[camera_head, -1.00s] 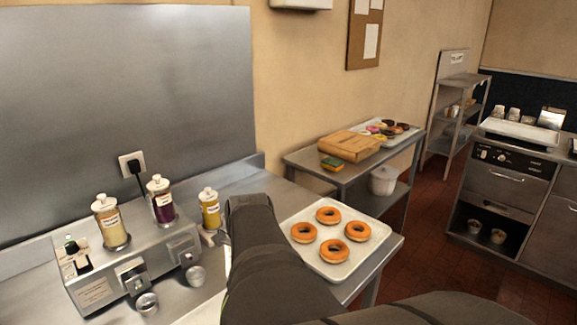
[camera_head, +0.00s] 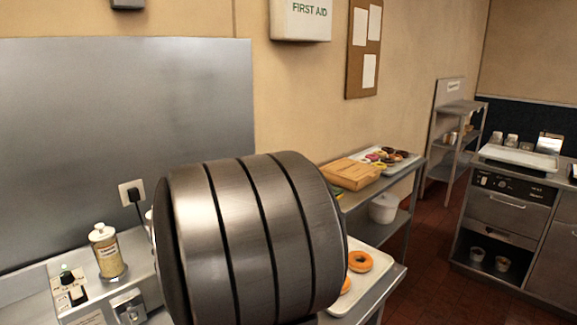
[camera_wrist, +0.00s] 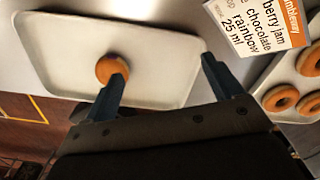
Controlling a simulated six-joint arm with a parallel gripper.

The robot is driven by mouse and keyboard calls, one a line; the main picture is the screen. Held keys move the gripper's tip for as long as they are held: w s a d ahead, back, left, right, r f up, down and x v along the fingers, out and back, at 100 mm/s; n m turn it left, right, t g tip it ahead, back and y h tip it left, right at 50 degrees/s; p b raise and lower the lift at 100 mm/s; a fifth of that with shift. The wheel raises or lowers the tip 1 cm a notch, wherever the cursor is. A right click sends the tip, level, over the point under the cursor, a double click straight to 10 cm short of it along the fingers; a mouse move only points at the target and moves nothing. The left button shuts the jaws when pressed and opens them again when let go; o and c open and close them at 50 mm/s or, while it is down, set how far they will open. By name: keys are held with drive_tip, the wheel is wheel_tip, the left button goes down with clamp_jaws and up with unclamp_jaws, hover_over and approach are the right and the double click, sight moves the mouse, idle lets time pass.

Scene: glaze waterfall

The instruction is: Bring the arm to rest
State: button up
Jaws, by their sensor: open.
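My gripper (camera_wrist: 163,68) shows in the wrist view with its two blue-grey fingers spread wide and nothing between them. One orange-brown doughnut (camera_wrist: 111,66) lies on a white tray (camera_wrist: 160,38) beyond the fingers. The left fingertip overlaps the doughnut's lower edge in the picture; I cannot tell how far apart they are. In the head view my gripper is out of sight, and a large ribbed metal part of my arm fills the centre. It hides the middle of the counter and most of the doughnut tray (camera_head: 378,250).
A dispenser unit (camera_head: 85,318) with a yellow jar (camera_head: 108,252) stands at left. A printed card (camera_wrist: 258,22) and a second doughnut tray (camera_wrist: 290,113) are at right in the wrist view. A side shelf (camera_head: 398,180) carries a wooden box (camera_head: 352,174). A first aid box (camera_head: 300,22) hangs above.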

drive_tip(key=w+a, duration=0.1)
drive_tip(key=a+f, duration=0.1)
drive_tip(key=shift+w+a+f, duration=0.1)
drive_tip(key=shift+w+a, duration=0.2)
drive_tip(key=shift+w, duration=0.1)
drive_tip(key=o, duration=0.3)
drive_tip(key=a+r+n+t, duration=0.2)
drive_tip(key=a+r+n, duration=0.8)
drive_tip(key=a+r, duration=0.85)
drive_tip(key=s+a+r+n+y, duration=0.25)
drive_tip(key=s+a, duration=0.25)
drive_tip(key=a, duration=0.4)
drive_tip(key=shift+n+h, duration=0.25)
drive_tip(key=shift+h, duration=0.1)
drive_tip(key=x, duration=1)
drive_tip(key=shift+s+f, duration=0.2)
drive_tip(key=shift+s, duration=0.1)
